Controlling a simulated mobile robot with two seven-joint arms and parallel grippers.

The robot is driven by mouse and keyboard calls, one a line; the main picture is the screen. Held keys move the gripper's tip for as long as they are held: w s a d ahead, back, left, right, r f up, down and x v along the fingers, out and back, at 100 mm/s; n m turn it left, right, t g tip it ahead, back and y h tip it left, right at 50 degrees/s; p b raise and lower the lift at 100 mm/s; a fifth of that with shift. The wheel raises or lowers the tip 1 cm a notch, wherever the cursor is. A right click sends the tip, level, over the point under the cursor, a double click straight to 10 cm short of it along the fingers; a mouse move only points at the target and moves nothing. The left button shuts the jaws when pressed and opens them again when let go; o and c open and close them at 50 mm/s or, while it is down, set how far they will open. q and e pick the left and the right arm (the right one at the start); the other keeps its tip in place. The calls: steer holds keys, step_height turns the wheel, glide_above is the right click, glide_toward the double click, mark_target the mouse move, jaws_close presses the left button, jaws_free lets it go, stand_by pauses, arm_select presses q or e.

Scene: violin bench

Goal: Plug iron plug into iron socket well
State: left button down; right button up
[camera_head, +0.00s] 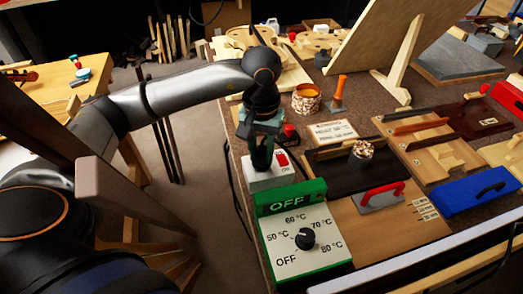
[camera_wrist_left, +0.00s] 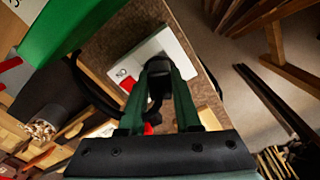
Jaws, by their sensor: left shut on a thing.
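The iron socket is a white box (camera_head: 270,179) with a red switch, at the table's left edge behind the green temperature box. It also shows in the left wrist view (camera_wrist_left: 184,52). My left gripper (camera_head: 262,160) points down over the socket. In the left wrist view its green fingers (camera_wrist_left: 160,78) are shut on the black iron plug (camera_wrist_left: 159,82). The plug is in front of the white socket face and hides the well. I cannot tell whether the plug is inside the well or just above it. My right gripper is not in view.
The green temperature box (camera_head: 303,240) with a black dial stands just in front of the socket. A cork-coloured cup (camera_head: 306,98) and an orange-handled tool (camera_head: 338,93) stand behind. A red-handled tool (camera_head: 380,196) lies on a wooden board to the right.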

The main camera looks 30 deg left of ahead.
mark_target(261, 151)
arm_select(q)
steer(key=shift+f+b, duration=0.4)
steer(key=shift+f, duration=0.1)
steer(key=c, duration=0.5)
jaws_free()
step_height(261, 151, up, 12)
steer(key=shift+f+p, duration=0.15)
steer(key=shift+p, duration=0.85)
steer(key=shift+r, duration=0.45)
steer(key=shift+s, duration=0.1)
